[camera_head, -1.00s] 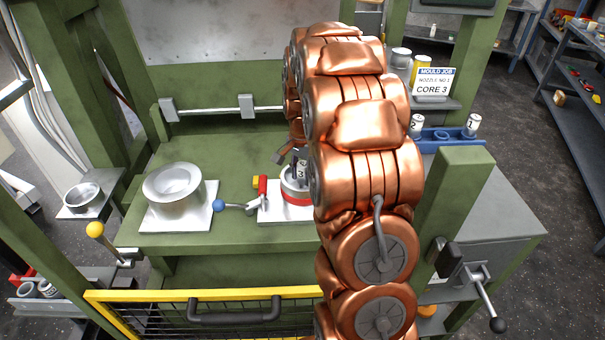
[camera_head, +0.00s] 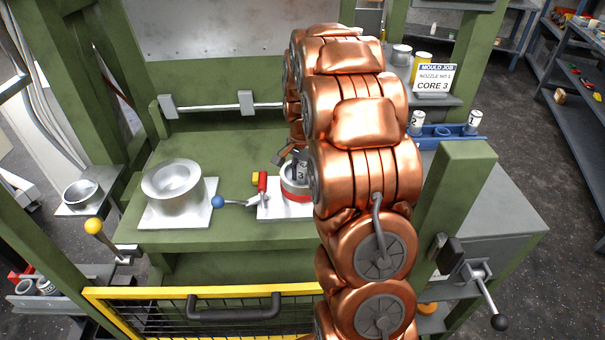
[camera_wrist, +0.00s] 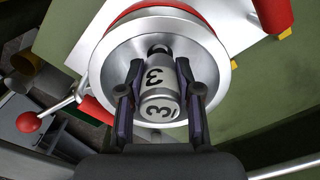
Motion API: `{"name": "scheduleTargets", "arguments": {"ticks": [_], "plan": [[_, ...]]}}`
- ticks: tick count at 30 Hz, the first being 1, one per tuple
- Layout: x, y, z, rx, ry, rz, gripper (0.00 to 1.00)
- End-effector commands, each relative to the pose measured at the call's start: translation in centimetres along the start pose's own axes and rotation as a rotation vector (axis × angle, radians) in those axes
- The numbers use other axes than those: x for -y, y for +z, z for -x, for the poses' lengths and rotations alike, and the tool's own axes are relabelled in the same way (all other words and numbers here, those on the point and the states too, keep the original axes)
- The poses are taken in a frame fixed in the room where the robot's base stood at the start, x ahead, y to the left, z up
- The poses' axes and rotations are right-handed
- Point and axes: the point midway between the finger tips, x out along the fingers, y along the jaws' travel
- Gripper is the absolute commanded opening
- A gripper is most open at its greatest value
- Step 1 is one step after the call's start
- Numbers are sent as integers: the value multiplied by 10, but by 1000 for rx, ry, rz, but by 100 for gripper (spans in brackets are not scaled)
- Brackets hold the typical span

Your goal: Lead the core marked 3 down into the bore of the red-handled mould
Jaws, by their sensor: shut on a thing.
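The silver core marked 3 (camera_wrist: 160,80) is between the fingers of my gripper (camera_wrist: 160,88), which is shut on it. In the wrist view it lies over the round opening of the mould (camera_wrist: 112,70), a pale metal ring with a red band. In the head view the mould (camera_head: 289,190) sits on a white plate, partly hidden by my arm. The core (camera_head: 301,171) shows there as a small grey piece at the mould's opening. My fingers hide part of the opening, and I cannot tell how far the core's lower end is inside the bore.
A wider silver mould (camera_head: 172,190) stands on its own plate to the left. A blue-ball lever (camera_head: 218,202) and a red clamp handle (camera_head: 262,183) sit near the banded mould; a red-ball lever (camera_wrist: 28,122) shows in the wrist view. A yellow-edged guard (camera_head: 200,292) crosses the front.

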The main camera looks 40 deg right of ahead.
Motion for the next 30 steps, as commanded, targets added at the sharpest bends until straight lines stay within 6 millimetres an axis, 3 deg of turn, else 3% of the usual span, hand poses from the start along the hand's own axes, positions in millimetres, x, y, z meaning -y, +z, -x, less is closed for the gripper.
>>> {"name": "scheduleTargets", "arguments": {"ticks": [30], "plan": [[0,0,-20,-1,-1,0,0]]}}
